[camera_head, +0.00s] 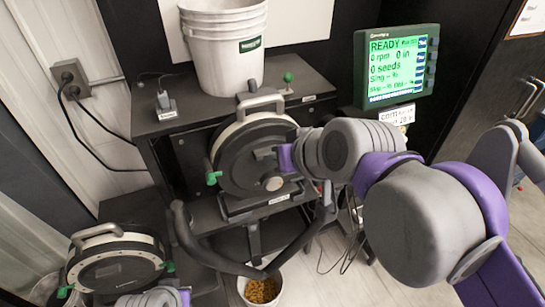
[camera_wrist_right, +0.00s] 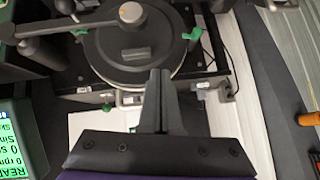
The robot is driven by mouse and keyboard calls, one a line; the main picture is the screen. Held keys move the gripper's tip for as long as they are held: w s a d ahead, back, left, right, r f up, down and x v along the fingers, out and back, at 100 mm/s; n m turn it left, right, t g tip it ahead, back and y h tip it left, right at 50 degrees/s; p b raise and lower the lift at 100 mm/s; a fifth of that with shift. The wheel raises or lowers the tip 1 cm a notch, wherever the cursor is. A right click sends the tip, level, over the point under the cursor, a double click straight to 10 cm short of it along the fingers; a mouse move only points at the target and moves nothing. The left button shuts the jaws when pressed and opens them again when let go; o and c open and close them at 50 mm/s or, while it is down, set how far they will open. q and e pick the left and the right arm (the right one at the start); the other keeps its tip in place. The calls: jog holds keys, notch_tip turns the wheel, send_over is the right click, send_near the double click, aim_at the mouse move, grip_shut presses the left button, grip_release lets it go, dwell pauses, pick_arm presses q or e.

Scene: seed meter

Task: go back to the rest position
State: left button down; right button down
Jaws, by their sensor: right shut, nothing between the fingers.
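My right arm comes in from the right in the head view, and its gripper (camera_head: 266,154) is in front of the round seed meter (camera_head: 235,172) on the stand. In the right wrist view the two fingers (camera_wrist_right: 160,75) are together with nothing between them. The meter's dark disc (camera_wrist_right: 120,50) shows beyond the fingertips; I cannot tell the exact gap. Part of my left arm shows at the bottom left edge of the head view, and its fingers are not visible.
A second round meter (camera_head: 113,265) sits lower left. A white bucket (camera_head: 223,45) stands on the black stand's top (camera_head: 300,78). The green display (camera_head: 395,66) reads READY, 0 rpm, 0 seeds. A black hose (camera_head: 190,240) and a tub of seeds (camera_head: 243,288) are below the meter.

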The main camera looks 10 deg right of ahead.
dwell(0.4)
jog(key=s+d+f+g+h, duration=0.1)
jog(key=s+d+f, duration=0.3)
jog(key=f, duration=0.5)
jog(key=s+d+f+m+g+h, duration=0.1)
jog(key=s+d+f, duration=0.3)
jog(key=f, duration=0.6)
jog(key=s+d+f+m+g+h, duration=0.1)
jog(key=s+d+f, duration=0.3)
jog(key=f, duration=0.5)
jog(key=shift+s+d+f+h, duration=0.25)
jog(key=shift+d+f+h, duration=0.05)
jog(key=shift+d+h, duration=0.35)
jog(key=c, duration=1.6)
grip_release()
